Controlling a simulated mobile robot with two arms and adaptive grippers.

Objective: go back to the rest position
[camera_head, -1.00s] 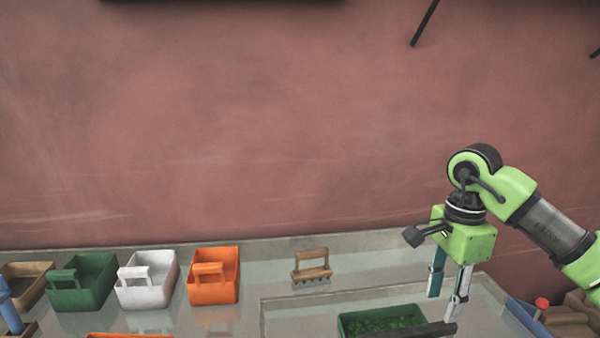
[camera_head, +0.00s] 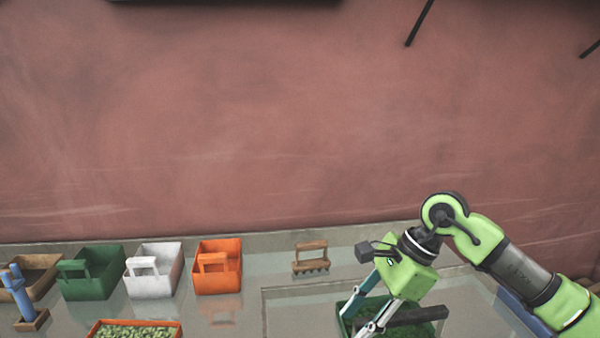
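My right gripper (camera_head: 356,322) comes in from the right, green with two slim fingers pointing down and to the left. A gap shows between the fingers, and nothing is seen between them. It is over the left part of a green container (camera_head: 343,327) with green contents. A dark bar (camera_head: 415,316) lies across this container. The fingertips are near the picture's bottom edge, and I cannot tell whether they touch the container. My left gripper is not in view.
Along the back stand a brown tray (camera_head: 45,290), a green bin (camera_head: 92,287), a white bin (camera_head: 160,285) and an orange bin (camera_head: 222,285). A wooden rake-like tool (camera_head: 311,258) stands right of them. A blue-handled tool (camera_head: 20,290) and an orange-rimmed tray (camera_head: 92,328) are in front.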

